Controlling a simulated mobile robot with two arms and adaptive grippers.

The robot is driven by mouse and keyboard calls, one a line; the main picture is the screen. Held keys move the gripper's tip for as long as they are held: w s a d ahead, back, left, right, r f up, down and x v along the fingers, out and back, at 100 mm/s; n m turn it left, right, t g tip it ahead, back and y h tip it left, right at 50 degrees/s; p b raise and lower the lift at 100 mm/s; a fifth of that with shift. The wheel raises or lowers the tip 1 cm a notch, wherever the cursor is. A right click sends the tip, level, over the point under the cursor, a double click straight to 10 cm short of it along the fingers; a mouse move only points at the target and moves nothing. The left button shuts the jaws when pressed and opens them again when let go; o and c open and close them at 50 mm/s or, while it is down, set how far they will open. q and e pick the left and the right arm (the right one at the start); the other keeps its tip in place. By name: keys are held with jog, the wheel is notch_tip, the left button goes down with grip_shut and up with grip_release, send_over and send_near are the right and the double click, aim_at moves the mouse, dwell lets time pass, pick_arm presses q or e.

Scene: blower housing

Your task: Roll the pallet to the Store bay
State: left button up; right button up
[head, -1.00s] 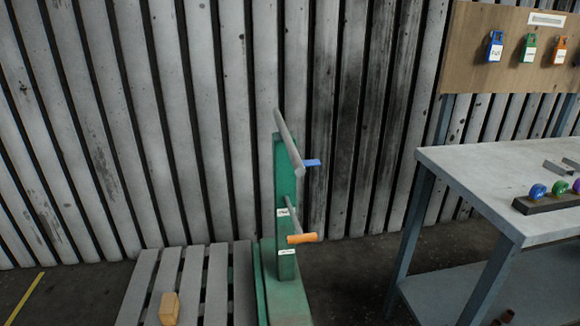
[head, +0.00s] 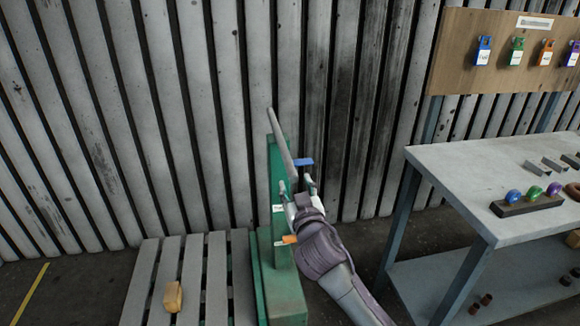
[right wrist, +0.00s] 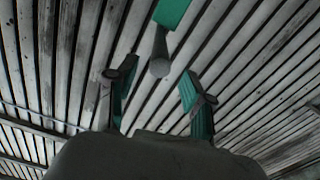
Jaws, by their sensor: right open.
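The slatted grey pallet (head: 143,280) lies on the floor at lower left. The green pallet jack post (head: 276,170) stands upright at its right side. A grey bar handle (head: 282,140) slants at its top, with a blue lever (head: 303,162) beside it and an orange-gripped lever (head: 289,240) lower down. My right gripper (head: 298,186) is open and empty, just below the blue lever; contact cannot be told. In the right wrist view, the round end of the bar (right wrist: 159,67) shows between the open fingers (right wrist: 157,88), apart from them. My left gripper is not in view.
A tan block (head: 174,297) sits on the pallet. A workbench (head: 450,170) with a rack of coloured knobs (head: 525,206) stands at right, close to my right arm. A board with hanging padlocks (head: 455,70) is behind it. A yellow floor line (head: 35,292) runs at lower left.

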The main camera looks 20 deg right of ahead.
aim_at(290, 168)
jog(key=x, duration=0.8)
jog(key=shift+w, duration=0.15)
grip_shut()
